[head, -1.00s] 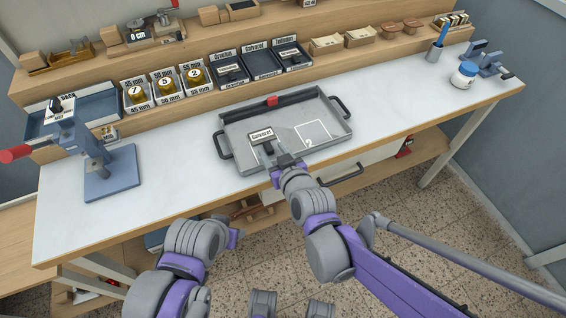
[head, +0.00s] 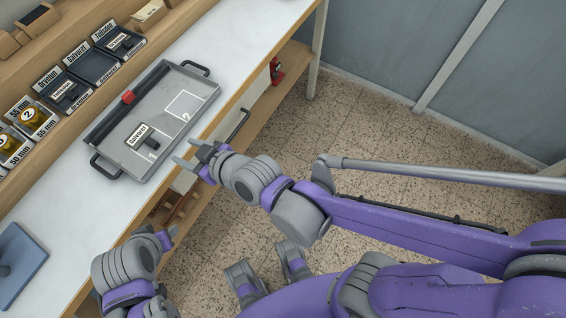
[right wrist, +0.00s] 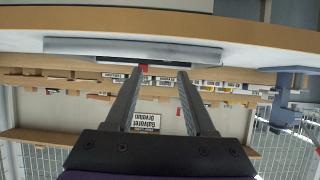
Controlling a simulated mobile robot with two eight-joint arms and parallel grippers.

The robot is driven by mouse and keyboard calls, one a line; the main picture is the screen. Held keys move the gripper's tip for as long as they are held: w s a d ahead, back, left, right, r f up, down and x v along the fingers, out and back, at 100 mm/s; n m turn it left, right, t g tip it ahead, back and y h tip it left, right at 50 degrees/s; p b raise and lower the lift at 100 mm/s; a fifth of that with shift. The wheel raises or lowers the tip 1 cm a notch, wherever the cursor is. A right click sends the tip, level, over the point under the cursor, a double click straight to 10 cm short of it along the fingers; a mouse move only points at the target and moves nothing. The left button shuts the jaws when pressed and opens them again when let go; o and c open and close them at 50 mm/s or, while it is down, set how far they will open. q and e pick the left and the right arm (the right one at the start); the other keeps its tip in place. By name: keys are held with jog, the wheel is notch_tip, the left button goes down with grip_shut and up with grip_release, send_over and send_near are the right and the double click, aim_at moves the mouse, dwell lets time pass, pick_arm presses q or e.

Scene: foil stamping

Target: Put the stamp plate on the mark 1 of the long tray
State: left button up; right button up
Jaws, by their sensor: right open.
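The long grey tray (head: 113,170) lies on the white bench in the head view. The stamp plate (head: 139,134), labelled Gatsvard with a dark handle, lies in it by the figure 1. The plate hides most of mark 1's outline, so I cannot tell how exactly it lines up. The outline of mark 2 (head: 184,106) is empty. My right gripper (head: 183,155) is open and empty, apart from the plate, just off the tray's front side. Its open fingers also show in the right wrist view (right wrist: 157,78). My left gripper (head: 169,235) is low at the left; its fingers are unclear.
A blue base (head: 14,262) is at the left. The bench right of the tray is clear.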

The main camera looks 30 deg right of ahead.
jog(key=s+d+f+m+g+h, duration=0.3)
jog(key=s+d, duration=0.3)
jog(key=d, duration=0.5)
jog(key=s+d+f+m+g+h, duration=0.2)
jog(key=s+d, duration=0.5)
jog(key=d, duration=0.4)
notch_tip(320, 180, down, 2)
jog(key=shift+d+f+m+g+h, duration=0.2)
jog(key=shift+m+g+h, duration=0.2)
jog(key=shift+m+h, duration=0.45)
